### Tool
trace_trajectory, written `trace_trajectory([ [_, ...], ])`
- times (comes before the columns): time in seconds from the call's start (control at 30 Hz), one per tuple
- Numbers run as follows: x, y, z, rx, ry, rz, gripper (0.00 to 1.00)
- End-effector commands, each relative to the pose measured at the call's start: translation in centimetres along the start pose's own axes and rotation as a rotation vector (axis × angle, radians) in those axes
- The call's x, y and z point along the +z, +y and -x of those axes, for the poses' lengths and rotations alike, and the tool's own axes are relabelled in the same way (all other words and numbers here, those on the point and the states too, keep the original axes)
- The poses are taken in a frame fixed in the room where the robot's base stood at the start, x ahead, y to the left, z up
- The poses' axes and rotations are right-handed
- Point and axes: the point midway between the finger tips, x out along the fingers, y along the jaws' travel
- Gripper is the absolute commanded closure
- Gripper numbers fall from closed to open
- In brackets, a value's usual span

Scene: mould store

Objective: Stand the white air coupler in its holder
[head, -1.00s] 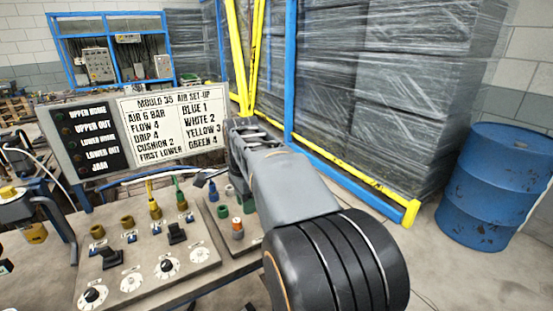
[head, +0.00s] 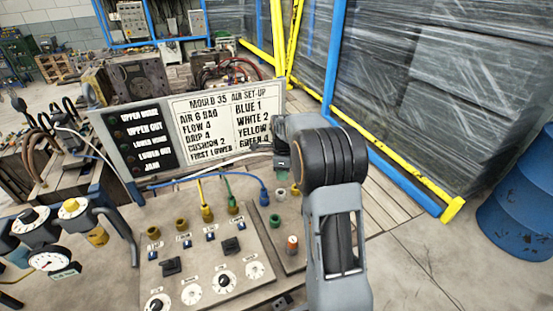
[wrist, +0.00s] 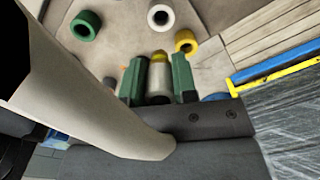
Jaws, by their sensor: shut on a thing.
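My gripper (wrist: 157,76) is shut on the white air coupler (wrist: 159,88), a pale cylinder with a brass-yellow end between the green fingers. In the head view my gripper (head: 282,163) is above the back of the holder plate, with a white hose running to it; the coupler is hard to make out there. The white ring holder (wrist: 160,16) is empty, ahead of the coupler and apart from it in the wrist view. In the head view the white ring (head: 282,192) shows just below my gripper.
A green ring (wrist: 85,26) and a yellow ring (wrist: 186,40) flank the white one. An orange-and-white piece (head: 292,243) stands on the plate's near part. The control panel (head: 205,265) has knobs and hose couplers at left. The set-up sign (head: 228,125) stands behind.

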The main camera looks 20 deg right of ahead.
Motion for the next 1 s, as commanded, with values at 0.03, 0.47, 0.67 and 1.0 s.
trace_trajectory([
  [0.03, 0.3, -0.1, -0.1, 0.0, 0.0, -0.001, 0.97],
  [0.47, 1.1, 0.1, -2.6, 0.0, 0.0, 0.009, 0.97],
  [0.67, 0.9, 0.1, -4.4, 0.0, 0.0, 0.007, 0.97],
  [1.0, 0.8, 0.0, -6.0, -0.001, 0.0, 0.005, 0.97],
])
